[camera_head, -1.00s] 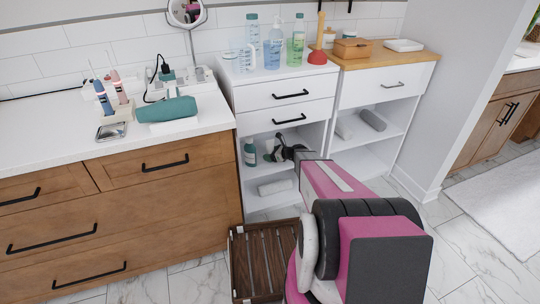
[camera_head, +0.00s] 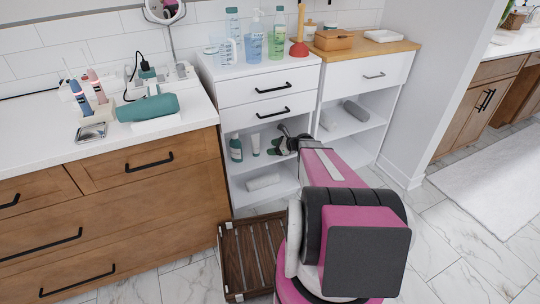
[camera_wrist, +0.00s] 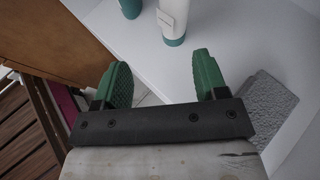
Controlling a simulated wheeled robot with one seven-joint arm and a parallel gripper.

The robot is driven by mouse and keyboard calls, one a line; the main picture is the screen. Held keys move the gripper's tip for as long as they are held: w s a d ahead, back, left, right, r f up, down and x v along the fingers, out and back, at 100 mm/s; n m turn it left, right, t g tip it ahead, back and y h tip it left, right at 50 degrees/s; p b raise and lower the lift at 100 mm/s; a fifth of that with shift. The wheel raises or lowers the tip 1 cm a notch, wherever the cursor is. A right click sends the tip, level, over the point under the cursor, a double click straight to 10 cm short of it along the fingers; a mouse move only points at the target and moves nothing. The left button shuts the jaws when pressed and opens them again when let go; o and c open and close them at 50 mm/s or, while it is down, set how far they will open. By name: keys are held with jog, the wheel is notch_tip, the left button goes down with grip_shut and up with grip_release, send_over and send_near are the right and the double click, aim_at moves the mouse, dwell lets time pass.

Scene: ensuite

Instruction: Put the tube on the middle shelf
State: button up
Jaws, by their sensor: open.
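The tube (camera_head: 256,144), white with a teal cap at its base, stands upright on the middle shelf (camera_wrist: 222,22) of the left white cabinet. In the wrist view the tube (camera_wrist: 173,18) is at the top, beyond my fingertips, its upper end cut off. My gripper (camera_head: 281,147) is beside it, to the right in the head view. In the wrist view my gripper (camera_wrist: 162,75) has its green fingers spread wide with nothing between them, apart from the tube.
A teal bottle (camera_head: 236,148) stands left of the tube. A rolled towel (camera_head: 262,181) lies on the shelf below. A wooden slatted crate (camera_head: 232,262) is on the floor in front. Wooden drawers (camera_head: 120,220) flank the cabinet on the left.

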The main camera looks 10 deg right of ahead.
jog(key=s+a+r+n+g+h, duration=0.2)
jog(key=s+r+n+h, duration=0.1)
jog(key=s+n, duration=0.4)
jog(key=s+a+r+n+g+h, duration=0.2)
jog(key=s+r+n+h, duration=0.2)
jog(key=s+n, duration=0.4)
jog(key=s+a+r+n+g+h, duration=0.3)
jog(key=s+n+h, duration=0.1)
jog(key=s+n, duration=0.3)
jog(key=shift+s+r+n, duration=0.35)
jog(key=shift+s+n, duration=0.05)
jog(key=shift+n, duration=0.5)
